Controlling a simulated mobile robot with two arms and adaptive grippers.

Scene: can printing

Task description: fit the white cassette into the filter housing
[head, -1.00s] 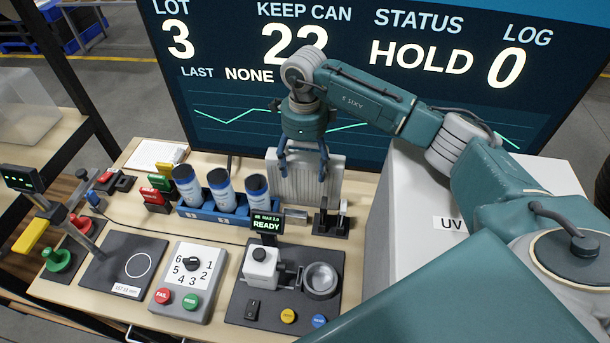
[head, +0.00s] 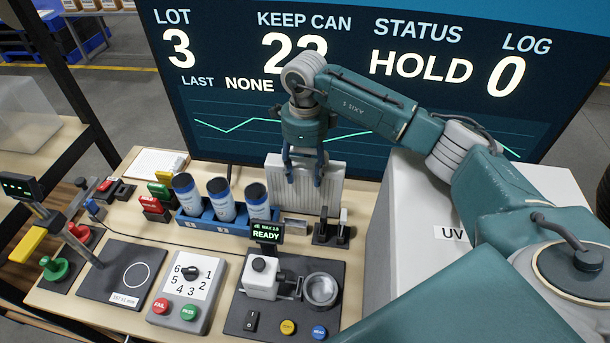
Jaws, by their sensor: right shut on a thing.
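A white ribbed upright panel (head: 333,181), which I take for the white cassette, stands at the back of the bench below the big screen. My right gripper (head: 304,180) points down over it from above. Its two dark fingers lie against the middle of the panel and are shut on it. The fingers and wrist cover part of its upper edge. I cannot make out a separate filter housing; the panel's lower edge is partly hidden behind other items. My left gripper is not in view.
A blue rack with several dark-capped cans (head: 222,200) stands left of the panel. In front are a READY display (head: 266,232) and a black plate device with a round cup (head: 320,290). A white UV box (head: 410,215) stands close on the right.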

